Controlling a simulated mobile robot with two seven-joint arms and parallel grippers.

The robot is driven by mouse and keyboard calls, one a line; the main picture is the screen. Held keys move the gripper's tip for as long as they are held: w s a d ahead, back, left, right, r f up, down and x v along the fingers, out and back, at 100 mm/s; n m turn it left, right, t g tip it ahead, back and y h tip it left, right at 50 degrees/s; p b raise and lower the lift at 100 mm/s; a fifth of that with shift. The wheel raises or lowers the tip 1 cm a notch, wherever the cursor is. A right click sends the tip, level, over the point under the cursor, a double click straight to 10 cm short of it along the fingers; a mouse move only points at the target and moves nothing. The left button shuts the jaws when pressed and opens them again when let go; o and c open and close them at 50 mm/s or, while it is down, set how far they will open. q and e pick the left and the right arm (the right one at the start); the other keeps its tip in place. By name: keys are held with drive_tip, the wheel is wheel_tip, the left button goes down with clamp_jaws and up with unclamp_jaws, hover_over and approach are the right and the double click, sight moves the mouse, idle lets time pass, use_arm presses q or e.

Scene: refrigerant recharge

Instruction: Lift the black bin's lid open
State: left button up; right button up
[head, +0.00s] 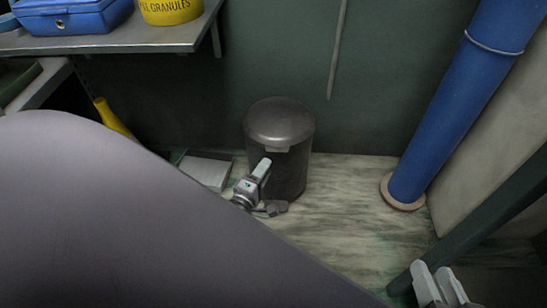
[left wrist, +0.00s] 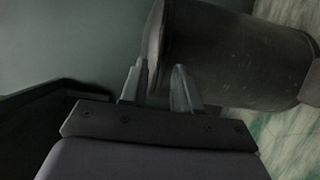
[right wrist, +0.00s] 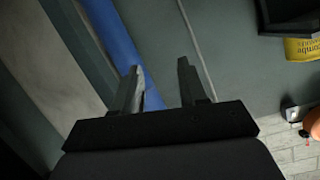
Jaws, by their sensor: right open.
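The black bin (head: 293,170) stands upright on the floor against the wall. Its domed lid (head: 280,118) is down, with a small tab (head: 278,149) at the front rim. My left gripper (head: 262,172) is low in front of the bin, just below the tab. In the left wrist view, its fingers (left wrist: 158,78) are partly apart, one on each side of the lid's rim line, with the bin body (left wrist: 235,55) to the right; contact cannot be told. My right gripper (head: 438,288) is open and empty at the lower right, also in the right wrist view (right wrist: 158,85).
A blue pipe (head: 455,100) rises from the floor on the right. A shelf (head: 130,40) with a blue box (head: 70,15) and a yellow tub (head: 170,10) is upper left. A pale flat block (head: 206,170) lies left of the bin. Floor right of it is clear.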

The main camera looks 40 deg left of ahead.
use_arm(q)
drive_tip(key=shift+w+a+b, duration=0.15)
drive_tip(key=shift+w+b, duration=0.3)
drive_tip(key=shift+w, duration=0.6)
drive_tip(key=shift+w+a+b, duration=0.2)
drive_tip(key=shift+w+b, duration=0.2)
drive_tip(key=shift+w, duration=0.7)
drive_tip(key=shift+w+a+b, duration=0.15)
drive_tip(key=shift+w+b, duration=0.3)
drive_tip(key=shift+w, duration=0.6)
use_arm(e)
drive_tip(key=shift+s+d+n+t+h, duration=0.2)
drive_tip(key=shift+d+n+t+h, duration=0.3)
drive_tip(key=shift+d, duration=0.45)
use_arm(q)
drive_tip(key=shift+c, duration=0.3)
clamp_jaws()
